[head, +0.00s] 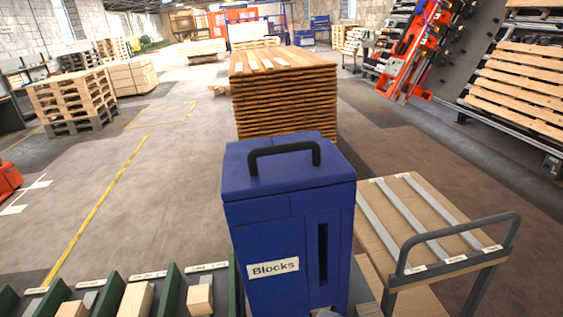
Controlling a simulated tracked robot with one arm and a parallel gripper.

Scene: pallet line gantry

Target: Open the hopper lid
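The hopper (280,235) is a tall blue box with a white label reading "Blocks" and a dark vertical slot in its front right face. Its blue lid (250,180) lies flat on top and looks shut. A black bar handle (284,149) arches up from the lid, with nothing touching it. I cannot make out my gripper in this view. Small grey shapes at the bottom edge, in front of the hopper, are cut off and I cannot tell what they are.
A wooden-topped cart (396,210) with a dark rail handle stands right of the hopper. A tall stack of boards (285,105) is behind it. Green-divided bins (168,293) holding wooden blocks are at lower left. Open floor lies at left, beyond the bins.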

